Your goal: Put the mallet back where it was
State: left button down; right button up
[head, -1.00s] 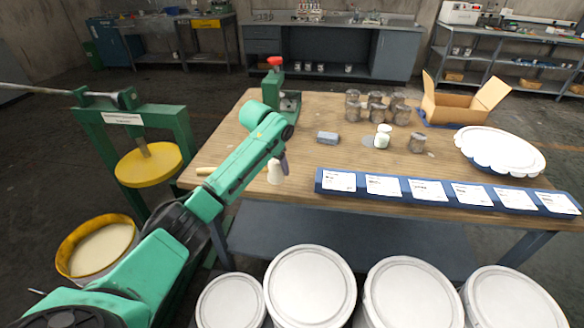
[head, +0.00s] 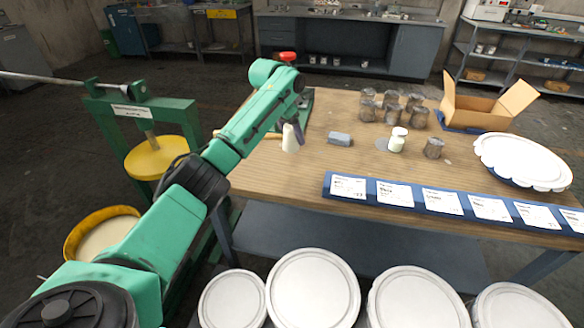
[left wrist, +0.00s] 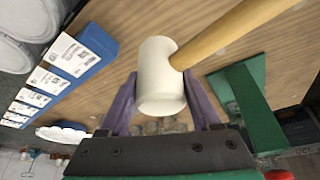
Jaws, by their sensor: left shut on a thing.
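The mallet has a white head and a pale wooden handle. In the head view its head (head: 290,139) is at the table's left part, left of the grey block, with the handle pointing left, partly behind my arm. In the left wrist view the mallet head (left wrist: 160,78) sits between the purple fingers, and its handle runs to the upper right. My left gripper (head: 297,128) is shut on the head; its fingers also show in the left wrist view (left wrist: 160,98). I cannot tell how far the mallet is above the table. My right gripper is not in view.
A green stand with a red top (head: 288,57) is at the table's back left, partly behind my arm. The grey block (head: 340,139), several metal cans (head: 391,98), an open carton (head: 487,108) and a blue label strip (head: 401,193) are on the table. Lidded pails (head: 312,288) stand in front.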

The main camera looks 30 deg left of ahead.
pick_arm(q)
notch_tip(320, 180, down, 12)
jog(key=shift+s+f+p, duration=0.1)
jog(key=shift+p, duration=0.65)
jog(key=shift+s+d, duration=0.1)
jog(key=shift+c, duration=1)
grip_release()
jog(key=shift+f, duration=0.15)
jog(key=shift+o, duration=0.5)
jog(key=shift+f+b, duration=0.2)
jog(key=shift+b, duration=0.3)
jog(key=p+v, duration=0.1)
jog(key=v, duration=0.2)
jog(key=shift+r, duration=0.25)
jog(key=v, duration=1.1)
jog(key=shift+b, duration=0.3)
